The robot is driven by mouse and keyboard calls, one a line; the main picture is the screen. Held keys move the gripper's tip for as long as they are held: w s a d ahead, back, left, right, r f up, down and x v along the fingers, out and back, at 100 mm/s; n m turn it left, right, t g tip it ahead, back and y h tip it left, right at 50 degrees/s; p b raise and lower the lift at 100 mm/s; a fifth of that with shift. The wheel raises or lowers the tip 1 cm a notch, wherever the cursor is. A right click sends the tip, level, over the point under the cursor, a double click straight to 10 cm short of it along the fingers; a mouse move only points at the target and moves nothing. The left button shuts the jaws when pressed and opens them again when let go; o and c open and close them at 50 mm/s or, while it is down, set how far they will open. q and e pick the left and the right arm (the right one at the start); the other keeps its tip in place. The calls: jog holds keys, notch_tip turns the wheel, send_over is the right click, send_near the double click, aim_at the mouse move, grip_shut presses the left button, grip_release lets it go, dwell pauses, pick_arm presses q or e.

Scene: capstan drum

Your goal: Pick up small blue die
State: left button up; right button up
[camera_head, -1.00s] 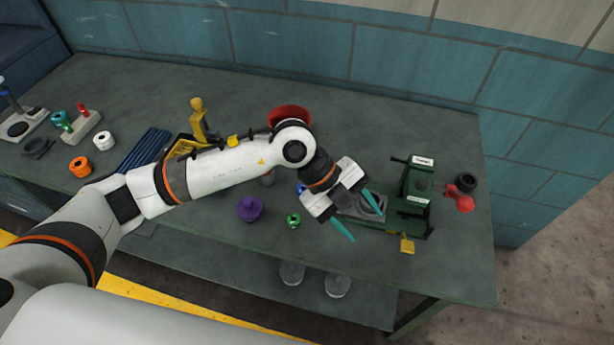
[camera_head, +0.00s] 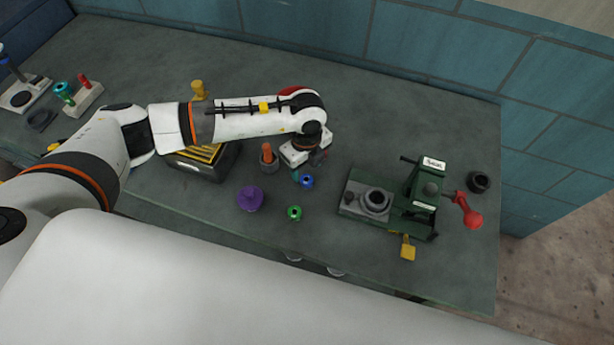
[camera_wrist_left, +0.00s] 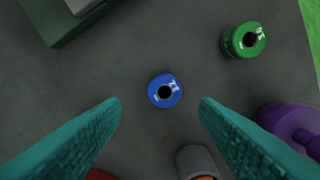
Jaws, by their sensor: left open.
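The small blue die (camera_head: 307,181) is a short round piece with a dark hole in its top, standing upright on the grey bench. In the left wrist view the blue die (camera_wrist_left: 165,91) lies ahead of and between the two teal fingertips, with nothing touching it. My left gripper (camera_head: 306,168) is open and empty, pointing down just above and behind the die in the head view. Its fingers (camera_wrist_left: 160,106) are spread wide in the wrist view. In the head view the fingers are partly hidden by the gripper body. My right gripper is not in view.
A green die (camera_head: 294,212) and a purple knobbed piece (camera_head: 250,198) stand close by. An orange-handled piece in a grey cup (camera_head: 268,158) is left of the gripper. A green press (camera_head: 420,205) stands to the right. The bench between die and press is clear.

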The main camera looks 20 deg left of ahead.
aim_at(307, 179)
pick_arm(q)
jog(key=f, duration=0.1)
jog(key=s+f+p, duration=0.1)
jog(key=f, duration=0.1)
jog(key=shift+d+f, duration=0.15)
jog(key=shift+f, duration=0.25)
jog(key=shift+w+f, duration=0.15)
jog(key=c, duration=1)
jog(key=shift+c, duration=0.8)
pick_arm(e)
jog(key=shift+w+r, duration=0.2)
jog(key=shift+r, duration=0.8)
